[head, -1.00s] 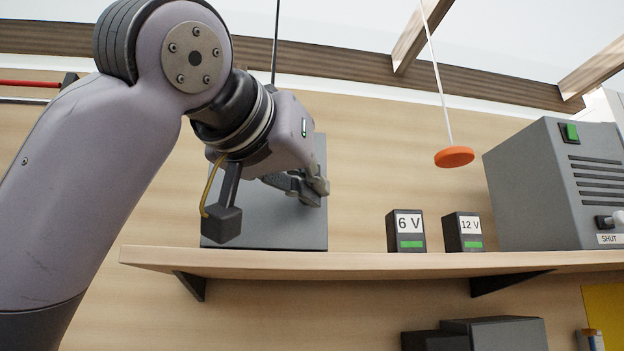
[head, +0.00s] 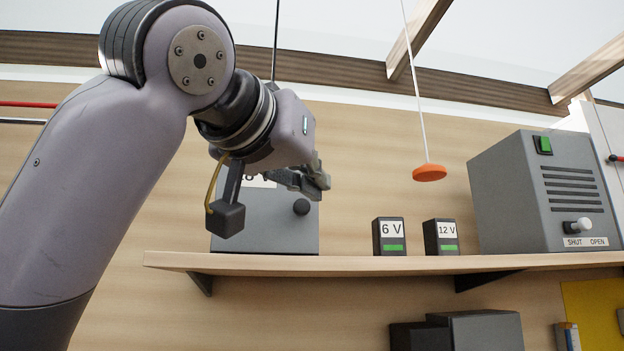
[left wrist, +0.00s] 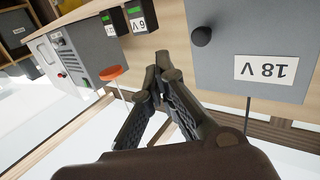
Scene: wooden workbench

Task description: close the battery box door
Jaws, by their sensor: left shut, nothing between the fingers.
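The grey battery box door (head: 262,232) is on the shelf at centre left in the head view. It has a black round knob (head: 301,207) and a white 18 V label, mostly hidden behind my gripper. In the left wrist view the door (left wrist: 225,75) appears upside down, with its knob (left wrist: 201,36) and label (left wrist: 267,68) clear. It looks flat, and I cannot see whether a gap remains at its edge. My left gripper (head: 322,180) is shut and empty in front of the door's upper right part; its fingertips (left wrist: 162,65) are apart from the knob. My right gripper is out of view.
On the shelf (head: 360,265) stand a 6 V battery (head: 390,238), a 12 V battery (head: 441,238) and a grey cabinet (head: 515,200) with a green switch. An orange disc (head: 430,173) hangs on a cord above the batteries. Dark boxes (head: 470,332) are below the shelf.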

